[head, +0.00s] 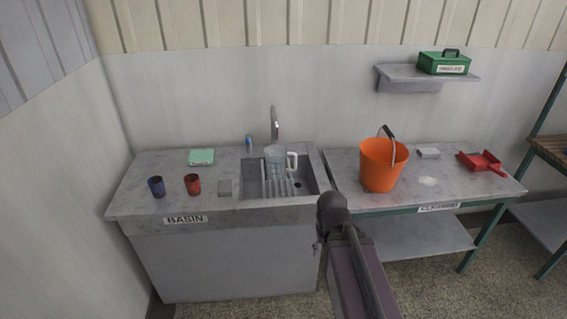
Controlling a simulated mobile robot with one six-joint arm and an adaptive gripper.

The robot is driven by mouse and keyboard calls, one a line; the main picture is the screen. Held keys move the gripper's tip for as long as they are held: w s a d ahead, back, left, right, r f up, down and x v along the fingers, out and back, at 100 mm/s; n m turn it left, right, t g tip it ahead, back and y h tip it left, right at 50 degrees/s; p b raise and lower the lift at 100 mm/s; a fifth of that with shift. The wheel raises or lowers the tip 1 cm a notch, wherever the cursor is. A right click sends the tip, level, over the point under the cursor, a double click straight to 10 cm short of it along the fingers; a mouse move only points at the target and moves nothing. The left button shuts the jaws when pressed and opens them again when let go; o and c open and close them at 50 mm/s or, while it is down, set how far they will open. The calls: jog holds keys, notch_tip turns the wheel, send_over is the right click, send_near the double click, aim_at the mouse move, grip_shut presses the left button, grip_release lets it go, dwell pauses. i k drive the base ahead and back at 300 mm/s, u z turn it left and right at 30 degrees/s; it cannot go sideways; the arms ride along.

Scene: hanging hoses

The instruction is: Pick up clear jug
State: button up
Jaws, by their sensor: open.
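The clear jug (275,160) stands upright in the sink basin at the left counter, below the tap. It is see-through, with a pale handle on its right side. My arm rises from the bottom of the head view, right of the sink. My gripper (317,246) shows only as a small dark part beside the arm's end, in front of the counter's right end. It is open and apart from the jug, lower and to the right in the picture. Most of the gripper is hidden by the arm.
A tap (274,122) rises behind the jug. A blue cup (156,187), red cup (193,185), grey block (225,188) and green sponge-like item (201,157) sit left of the sink. An orange bucket (380,168) and red dustpan (482,162) stand on the right table.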

aim_at(282, 163)
jog(key=i, duration=0.95)
jog(key=u, duration=0.05)
